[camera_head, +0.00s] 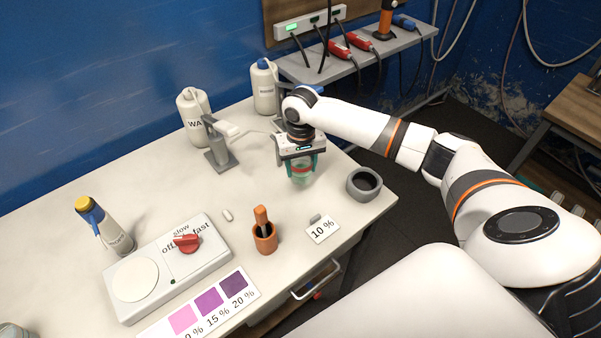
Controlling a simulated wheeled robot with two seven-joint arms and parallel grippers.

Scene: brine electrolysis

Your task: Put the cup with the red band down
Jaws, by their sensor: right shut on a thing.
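The cup with the red band (301,171) is a clear, greenish cup near the right side of the white table (190,260). My right gripper (300,160) is above it, pointing down, and is shut on it. The red band shows between the fingers. The cup looks upright. I cannot tell whether its base touches the table. My left gripper is not in view.
A dispenser stand (219,152) and white bottles (192,112) are behind left. A stirrer plate (168,267) is front left.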

